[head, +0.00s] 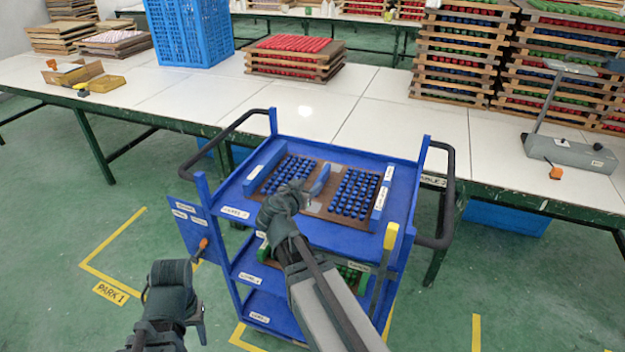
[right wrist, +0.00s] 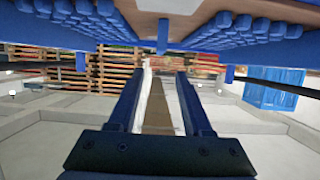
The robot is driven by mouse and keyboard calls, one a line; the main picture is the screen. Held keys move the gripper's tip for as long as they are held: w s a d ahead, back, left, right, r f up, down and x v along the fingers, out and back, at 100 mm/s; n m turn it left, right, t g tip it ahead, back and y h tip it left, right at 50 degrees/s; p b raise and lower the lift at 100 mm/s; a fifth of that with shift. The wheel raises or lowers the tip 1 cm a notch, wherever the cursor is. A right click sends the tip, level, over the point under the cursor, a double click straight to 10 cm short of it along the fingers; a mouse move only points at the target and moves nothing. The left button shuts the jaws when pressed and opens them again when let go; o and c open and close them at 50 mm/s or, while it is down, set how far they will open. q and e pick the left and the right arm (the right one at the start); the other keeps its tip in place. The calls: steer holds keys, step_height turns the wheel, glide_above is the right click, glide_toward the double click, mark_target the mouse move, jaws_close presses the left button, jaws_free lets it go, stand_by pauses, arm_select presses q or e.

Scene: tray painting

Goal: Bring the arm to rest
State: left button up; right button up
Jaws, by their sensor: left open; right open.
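My right gripper (head: 290,194) hangs over the middle of the tray on the blue cart (head: 330,238). In the right wrist view its two dark fingers (right wrist: 160,88) stand apart with nothing held between them. The brown tray (head: 313,207) carries two blocks of blue pegs. An upright blue piece (head: 320,180) stands between them, just right of the right gripper. My left gripper (head: 174,274) is low, left of the cart and apart from it. Its fingertips are hard to make out, and nothing shows held in it.
Black handles (head: 450,200) stick out at the cart's sides. A yellow-topped bar (head: 391,236) stands at its front right. Behind it a long white table (head: 300,108) bears a blue crate (head: 190,35) and stacked trays (head: 460,50). Green floor is open at the left.

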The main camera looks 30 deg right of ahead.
stand_by(0.5)
steer(key=s+a+f+n+g+y+p, duration=0.1)
steer(key=s+a+n+g+y+p, duration=0.2)
steer(key=s+a, duration=0.3)
steer(key=s+a+f+n+g+y+p, duration=0.2)
steer(key=s+a+n, duration=0.4)
steer(key=a, duration=0.7)
steer(key=s+a+f+n+g+y+p, duration=0.2)
steer(key=s+a+n+g+y+p, duration=0.2)
steer(key=s+a, duration=0.4)
steer(key=shift+a+f+n, duration=0.15)
steer(key=shift+a+n, duration=0.25)
steer(key=shift+a, duration=0.45)
steer(key=shift+s+a, duration=0.1)
